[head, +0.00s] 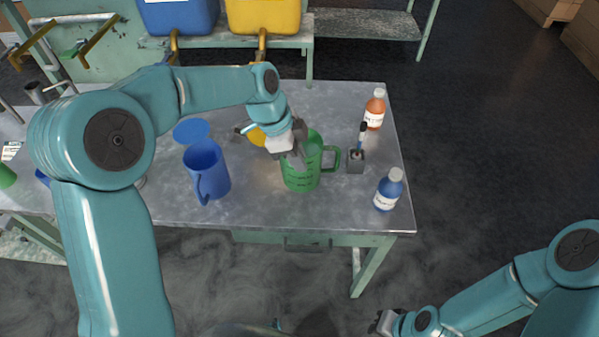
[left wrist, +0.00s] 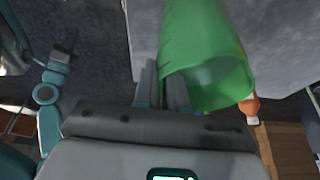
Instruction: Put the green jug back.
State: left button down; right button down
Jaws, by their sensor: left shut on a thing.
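The green jug (head: 300,178) stands upright on the metal table (head: 255,205), right of its middle, with its handle to the right. My left gripper (head: 297,152) reaches down from above and is shut on the jug's rim at the side. In the left wrist view the jug (left wrist: 205,45) is large, and its wall runs between the fingers (left wrist: 162,92). Whether its base touches the table or a mat is hard to tell. My right gripper (head: 384,322) is low, away from the table; its jaws are too small to read.
A blue jug (head: 207,168) stands left of the green one. An orange bottle (head: 374,112), a small dark holder (head: 356,160) and a blue bottle (head: 388,190) stand close on the right. Blue and yellow tanks are at the back.

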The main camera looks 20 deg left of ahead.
pick_arm(q)
send_over(299, 190)
jog(key=f, duration=0.5)
jog(key=shift+w+a+f, duration=0.1)
jog(key=shift+w+f, duration=0.1)
jog(key=shift+w, duration=0.05)
jog(key=shift+s+r, duration=0.1)
jog(key=c, duration=1.2)
grip_release()
jog(key=shift+f, duration=0.2)
jog(key=shift+r, duration=0.1)
